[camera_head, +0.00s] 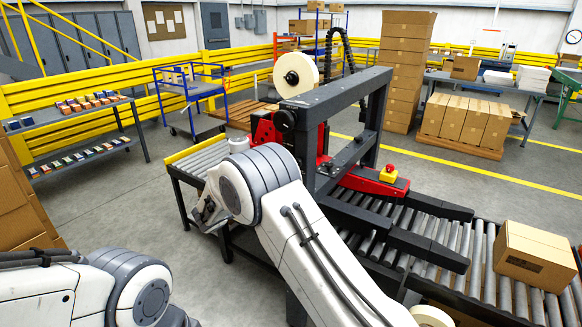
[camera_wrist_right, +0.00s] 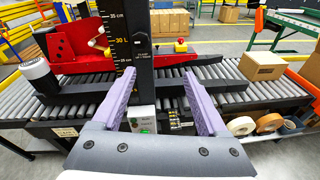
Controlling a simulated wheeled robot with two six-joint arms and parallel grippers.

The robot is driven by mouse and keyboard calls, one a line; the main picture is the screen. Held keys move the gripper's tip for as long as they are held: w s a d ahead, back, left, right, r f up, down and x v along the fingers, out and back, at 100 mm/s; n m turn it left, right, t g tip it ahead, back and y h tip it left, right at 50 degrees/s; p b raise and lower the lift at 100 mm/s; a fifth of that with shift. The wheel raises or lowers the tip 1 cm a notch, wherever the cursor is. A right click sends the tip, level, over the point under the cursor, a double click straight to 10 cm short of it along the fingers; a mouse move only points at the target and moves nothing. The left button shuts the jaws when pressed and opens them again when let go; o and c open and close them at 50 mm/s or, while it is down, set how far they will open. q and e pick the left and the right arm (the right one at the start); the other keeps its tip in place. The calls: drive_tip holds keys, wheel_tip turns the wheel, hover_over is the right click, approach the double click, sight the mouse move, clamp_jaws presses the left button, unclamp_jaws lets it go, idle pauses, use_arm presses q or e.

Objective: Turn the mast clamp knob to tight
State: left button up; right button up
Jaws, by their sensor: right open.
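The black mast (camera_wrist_right: 123,35) with a height scale in cm stands upright straight ahead in the right wrist view. A small dark round part on its face (camera_wrist_right: 141,39) could be the clamp knob, but it is too small to tell, and I cannot read its setting. In the head view a black round knob (camera_head: 284,119) sits on the near side of the machine frame (camera_head: 325,100). My right gripper (camera_wrist_right: 158,73) is open and empty, its two purple fingers apart in front of the mast, touching nothing visible. In the head view my right arm hides it. My left gripper is out of view.
A roller conveyor (camera_head: 440,235) runs through the machine, with a cardboard box (camera_head: 535,255) at right. A red emergency-stop button on a yellow base (camera_head: 388,174) sits on the red part. Tape rolls (camera_wrist_right: 241,125) lie below the conveyor. Free floor (camera_head: 130,200) lies at left.

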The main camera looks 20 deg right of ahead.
drive_tip(key=w+d+n+t+p, duration=0.2)
drive_tip(key=w+d+p, duration=0.1)
drive_tip(key=w+d, duration=0.5)
drive_tip(key=shift+w+d+f+h+p, duration=0.2)
drive_tip(key=shift+w+f+h+p, duration=0.2)
drive_tip(key=shift+w, duration=0.65)
